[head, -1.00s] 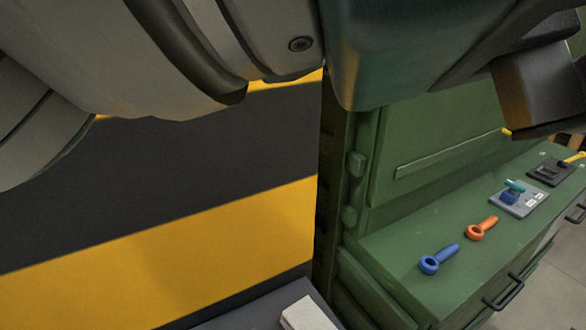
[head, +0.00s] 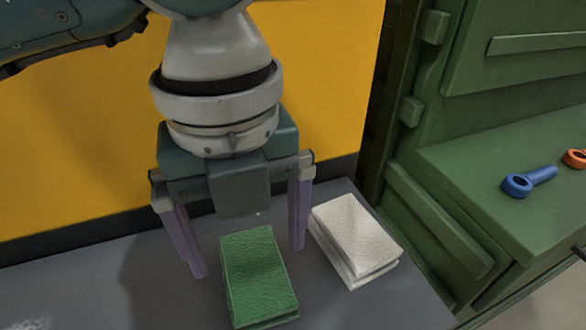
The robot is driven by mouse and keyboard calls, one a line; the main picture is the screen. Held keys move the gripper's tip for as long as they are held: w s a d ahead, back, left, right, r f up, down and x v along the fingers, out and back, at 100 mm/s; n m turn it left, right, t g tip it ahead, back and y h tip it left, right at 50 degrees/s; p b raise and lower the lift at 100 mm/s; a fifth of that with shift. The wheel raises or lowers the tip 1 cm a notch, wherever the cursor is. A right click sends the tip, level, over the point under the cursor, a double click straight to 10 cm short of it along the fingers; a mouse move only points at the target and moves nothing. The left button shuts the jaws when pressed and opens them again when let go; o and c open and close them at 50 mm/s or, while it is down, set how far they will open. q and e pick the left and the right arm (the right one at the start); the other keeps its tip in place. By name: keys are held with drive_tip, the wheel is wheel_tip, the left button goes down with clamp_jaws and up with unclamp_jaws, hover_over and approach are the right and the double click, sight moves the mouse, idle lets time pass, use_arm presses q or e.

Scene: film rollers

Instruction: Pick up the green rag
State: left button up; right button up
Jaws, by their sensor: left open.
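The green rag (head: 258,275) is a folded, textured block lying on the grey table top (head: 90,285) at the lower middle of the head view. My left gripper (head: 248,262) points down over it from above. Its jaws are open, with one purple finger to the left of the rag and the other by its upper right side, between it and the white rag (head: 355,238). I cannot tell whether either finger touches the rag. My right gripper is not in view.
The folded white rag lies just right of the green one. A green cabinet (head: 490,140) stands at the right, with a blue ring tool (head: 527,181) and an orange one (head: 575,158) on it. A yellow and black wall is behind the table. The table's left part is clear.

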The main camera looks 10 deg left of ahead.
sight(253, 268)
use_arm(q)
wheel_tip(253, 268, down, 5)
drive_tip(key=shift+r, duration=0.1)
drive_tip(key=c, duration=1.2)
drive_tip(key=shift+r, duration=0.1)
wheel_tip(253, 268, up, 20)
drive_tip(key=shift+f+p, duration=0.1)
drive_tip(key=shift+p, duration=0.8)
